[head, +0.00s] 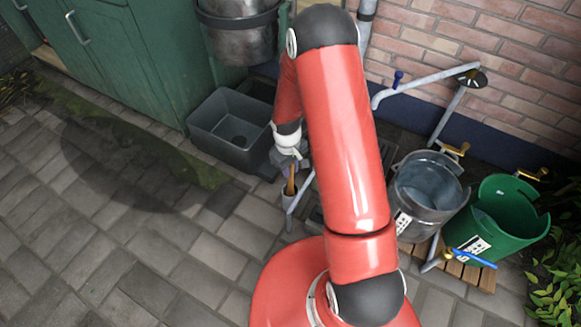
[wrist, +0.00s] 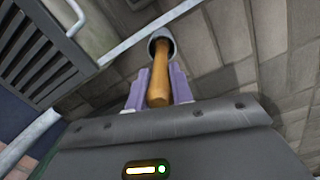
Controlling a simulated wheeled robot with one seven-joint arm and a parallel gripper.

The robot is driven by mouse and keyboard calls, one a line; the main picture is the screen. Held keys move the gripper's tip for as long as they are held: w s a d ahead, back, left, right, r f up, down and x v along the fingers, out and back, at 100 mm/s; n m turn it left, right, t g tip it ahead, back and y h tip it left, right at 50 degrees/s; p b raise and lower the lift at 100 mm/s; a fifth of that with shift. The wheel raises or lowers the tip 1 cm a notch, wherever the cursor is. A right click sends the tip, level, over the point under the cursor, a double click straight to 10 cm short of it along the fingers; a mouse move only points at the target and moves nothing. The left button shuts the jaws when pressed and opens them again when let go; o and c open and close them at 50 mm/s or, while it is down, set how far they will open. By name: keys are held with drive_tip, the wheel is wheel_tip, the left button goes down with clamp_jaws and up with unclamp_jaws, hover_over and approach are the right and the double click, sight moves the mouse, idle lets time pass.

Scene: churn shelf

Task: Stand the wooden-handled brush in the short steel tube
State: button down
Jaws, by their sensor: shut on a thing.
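The wooden-handled brush shows as a tan handle (wrist: 160,76) between the two pale purple fingers of my gripper (wrist: 157,92), which is shut on it. In the head view the handle (head: 291,181) points down below my gripper (head: 289,163). The short steel tube shows as a grey rim (wrist: 161,36) around a dark mouth at the far end of the handle. In the head view the tube (head: 289,205) is small, beneath the handle. The brush's far end lies at or inside the mouth. Its head is hidden, and I cannot tell how deep it sits.
A pale pipe rail (wrist: 150,31) runs close beside the tube. A dark grey basin (head: 232,128) stands behind my gripper. A steel bucket (head: 427,190) and a green bucket (head: 505,215) stand on the right. Open paving (head: 120,220) lies to the left.

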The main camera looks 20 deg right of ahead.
drive_tip(key=shift+f, duration=0.25)
drive_tip(key=c, duration=1.1)
unclamp_jaws()
drive_tip(key=shift+c, duration=0.2)
drive_tip(key=shift+w+a+r+p, duration=0.1)
drive_tip(key=shift+w+r+p, duration=0.1)
drive_tip(key=shift+r, duration=1.75)
drive_tip(key=shift+w+a+r+p, duration=0.1)
drive_tip(key=shift+r+p, duration=0.05)
drive_tip(key=shift+r, duration=1.8)
